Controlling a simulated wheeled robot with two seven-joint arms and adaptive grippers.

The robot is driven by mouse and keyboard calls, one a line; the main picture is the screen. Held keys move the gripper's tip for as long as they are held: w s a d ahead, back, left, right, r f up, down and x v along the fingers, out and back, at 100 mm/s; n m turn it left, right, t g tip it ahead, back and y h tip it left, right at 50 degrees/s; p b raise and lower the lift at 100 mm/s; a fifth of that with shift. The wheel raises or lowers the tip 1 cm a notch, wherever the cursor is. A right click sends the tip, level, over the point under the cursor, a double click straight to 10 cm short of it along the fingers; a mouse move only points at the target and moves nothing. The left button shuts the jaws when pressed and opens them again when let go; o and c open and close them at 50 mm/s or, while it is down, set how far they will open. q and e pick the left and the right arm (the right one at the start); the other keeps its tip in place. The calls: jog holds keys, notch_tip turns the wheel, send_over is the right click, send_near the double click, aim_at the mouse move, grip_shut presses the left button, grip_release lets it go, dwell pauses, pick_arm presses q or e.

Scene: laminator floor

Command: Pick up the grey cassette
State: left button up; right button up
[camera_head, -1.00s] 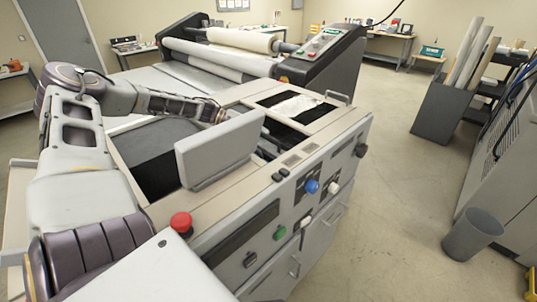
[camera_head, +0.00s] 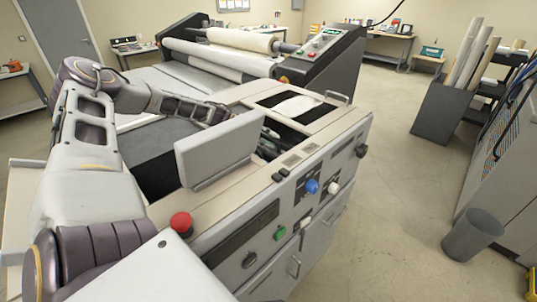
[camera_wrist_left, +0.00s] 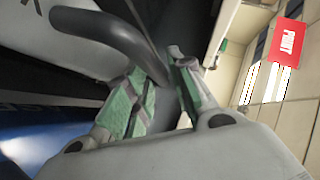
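In the left wrist view a dark grey arched handle (camera_wrist_left: 122,32) rises from a light grey body (camera_wrist_left: 75,42), which looks like the grey cassette. My left gripper (camera_wrist_left: 162,65) has green-padded fingers on either side of the handle's near end. I cannot tell whether they press on it. In the head view my left arm reaches across the machine from the left, and the gripper is mostly hidden behind an upright light grey panel (camera_head: 218,150). I cannot make out the cassette there. My right gripper is not in view.
The machine's front (camera_head: 300,195) carries a red button (camera_head: 181,222), a blue knob (camera_head: 312,186) and other controls. Rollers (camera_head: 215,58) stand behind it. A grey bin (camera_head: 473,235) stands on the floor at right. A red label (camera_wrist_left: 287,43) shows in the wrist view. The floor aisle is clear.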

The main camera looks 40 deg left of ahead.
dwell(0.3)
pick_arm(q)
grip_shut()
jog(key=shift+r, duration=0.2)
dwell(0.4)
